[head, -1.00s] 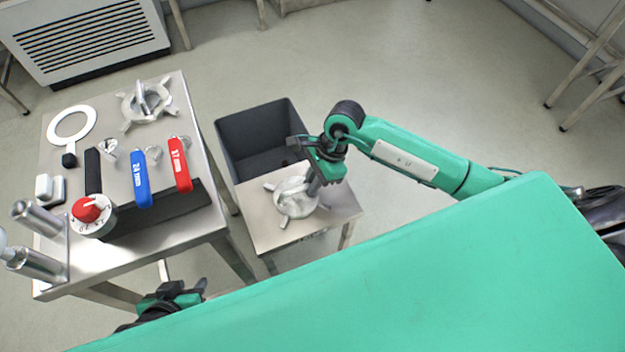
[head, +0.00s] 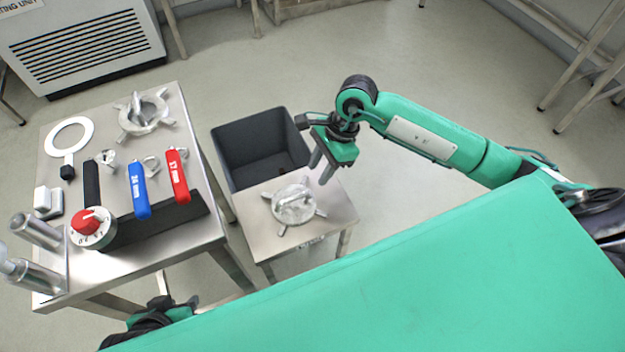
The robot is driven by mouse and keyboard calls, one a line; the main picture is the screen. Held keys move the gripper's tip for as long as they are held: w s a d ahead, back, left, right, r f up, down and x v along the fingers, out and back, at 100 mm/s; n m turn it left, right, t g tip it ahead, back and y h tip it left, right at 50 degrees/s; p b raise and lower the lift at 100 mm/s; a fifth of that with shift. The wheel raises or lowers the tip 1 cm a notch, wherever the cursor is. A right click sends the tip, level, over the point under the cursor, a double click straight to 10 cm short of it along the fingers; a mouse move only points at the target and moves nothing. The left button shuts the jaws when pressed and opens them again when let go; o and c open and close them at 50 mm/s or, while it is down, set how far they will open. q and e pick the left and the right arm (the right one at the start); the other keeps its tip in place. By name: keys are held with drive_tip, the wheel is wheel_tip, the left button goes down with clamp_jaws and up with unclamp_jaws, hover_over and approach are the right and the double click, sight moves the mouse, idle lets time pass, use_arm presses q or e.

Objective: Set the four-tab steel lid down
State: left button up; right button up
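A four-tab steel lid (head: 293,206) with a raised handle lies flat on the small steel table (head: 262,239), in front of the dark bin. My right gripper (head: 321,173) is above and behind the lid, towards its right, with its fingers apart and nothing between them. It is clear of the lid. My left gripper (head: 178,306) shows only in part at the bottom left, mostly hidden behind my own green body. A similar steel part with tabs (head: 145,115) sits at the back of the larger table.
The larger steel table (head: 180,248) holds blue (head: 138,190) and red (head: 178,176) handled tools, a red-knobbed dial (head: 91,227), a white ring (head: 69,138) and steel cylinders (head: 37,230). The dark bin (head: 228,163) stands behind the small table. Floor to the right is open.

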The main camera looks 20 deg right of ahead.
drive_tip(key=s+a+r+m+t+y, duration=0.1)
drive_tip(key=s+a+r+m+y, duration=0.15)
drive_tip(key=a+r+y, duration=0.4)
drive_tip(key=s+a+r+m+y, duration=0.2)
drive_tip(key=a+r+m+y, duration=0.1)
drive_tip(key=a+r+y, duration=0.4)
drive_tip(key=w+d+r+m+t, duration=0.1)
drive_tip(key=w+r+m+t, duration=0.1)
drive_tip(key=r+m+t, duration=0.4)
drive_tip(key=w+d+r+m+t, duration=0.1)
drive_tip(key=w+m+t, duration=0.1)
drive_tip(key=m+t, duration=0.65)
drive_tip(key=d+f+m+t+h, duration=0.1)
drive_tip(key=d+f+m+h, duration=0.6)
drive_tip(key=m, duration=0.6)
drive_tip(key=d+f+m+h, duration=0.4)
drive_tip(key=f+m+h, duration=0.2)
drive_tip(key=m+h, duration=0.5)
use_arm(q)
drive_tip(key=shift+s+a+r, duration=0.1)
drive_tip(key=shift+s+a, duration=0.15)
use_arm(e)
drive_tip(key=s+f+m+g+y, duration=0.1)
drive_tip(key=s+f+m+g, duration=0.7)
drive_tip(key=s+f, duration=0.5)
drive_tip(key=s+g, duration=0.2)
drive_tip(key=s, duration=0.1)
drive_tip(key=shift+f+m, duration=0.25)
drive_tip(key=shift+m, duration=0.05)
drive_tip(key=shift+y, duration=0.25)
